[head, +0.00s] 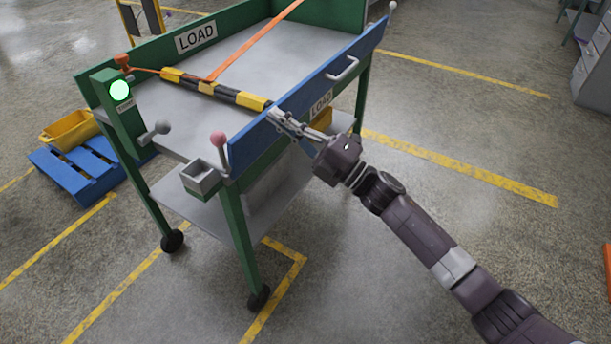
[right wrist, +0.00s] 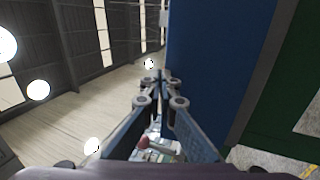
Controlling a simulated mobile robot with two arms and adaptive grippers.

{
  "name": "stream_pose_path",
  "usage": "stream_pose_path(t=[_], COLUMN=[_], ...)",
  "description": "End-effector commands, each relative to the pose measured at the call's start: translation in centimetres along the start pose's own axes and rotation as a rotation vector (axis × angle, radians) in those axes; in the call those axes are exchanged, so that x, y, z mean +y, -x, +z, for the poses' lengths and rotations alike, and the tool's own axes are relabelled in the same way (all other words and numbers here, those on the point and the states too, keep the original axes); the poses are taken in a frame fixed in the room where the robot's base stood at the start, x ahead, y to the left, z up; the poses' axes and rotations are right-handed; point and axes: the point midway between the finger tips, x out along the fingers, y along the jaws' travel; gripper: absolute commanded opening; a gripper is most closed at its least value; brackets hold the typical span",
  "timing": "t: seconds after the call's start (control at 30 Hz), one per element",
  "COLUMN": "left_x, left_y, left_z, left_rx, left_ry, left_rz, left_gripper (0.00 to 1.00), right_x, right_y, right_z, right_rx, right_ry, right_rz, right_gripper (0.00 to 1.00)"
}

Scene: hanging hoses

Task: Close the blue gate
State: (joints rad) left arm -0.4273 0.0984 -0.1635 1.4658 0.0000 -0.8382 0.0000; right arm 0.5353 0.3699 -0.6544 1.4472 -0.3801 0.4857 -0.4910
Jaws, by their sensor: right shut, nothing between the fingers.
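The blue gate (head: 335,85) stands roughly upright along the near right side of the green-framed cart (head: 115,135). It has a white handle (head: 345,70) and a "LOAD" label partly behind my gripper. A pink knob (head: 217,138) is by its left end, above a small grey box-shaped bracket (head: 200,178). My right gripper (head: 276,116) is shut and empty at the gate's outer face, near its top edge; whether it touches cannot be told. In the right wrist view the gate (right wrist: 215,75) fills the area right of the fingers. My left gripper is not in view.
A yellow-and-black bar (head: 215,90) and an orange strap (head: 250,45) cross the cart's grey top. A green light (head: 120,90) glows on the left post. A blue pallet (head: 80,170) with a yellow bin (head: 68,132) lies at left.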

Motion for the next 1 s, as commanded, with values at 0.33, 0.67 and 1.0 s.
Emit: stream_pose_path(t=[0.33,0.67,1.0], left_x=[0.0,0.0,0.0], left_y=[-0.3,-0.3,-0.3], left_z=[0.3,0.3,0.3], left_rx=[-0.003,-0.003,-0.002], left_ry=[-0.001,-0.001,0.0], left_rz=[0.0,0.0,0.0], left_gripper=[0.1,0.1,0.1], right_x=[0.0,0.0,0.1], right_y=[-1.6,-2.0,-2.0], right_z=[0.0,0.0,0.0], right_rx=[0.0,0.0,0.0], right_ry=[0.0,0.0,0.0], right_rz=[0.001,0.001,0.002], right_gripper=[0.0,0.0,0.0])
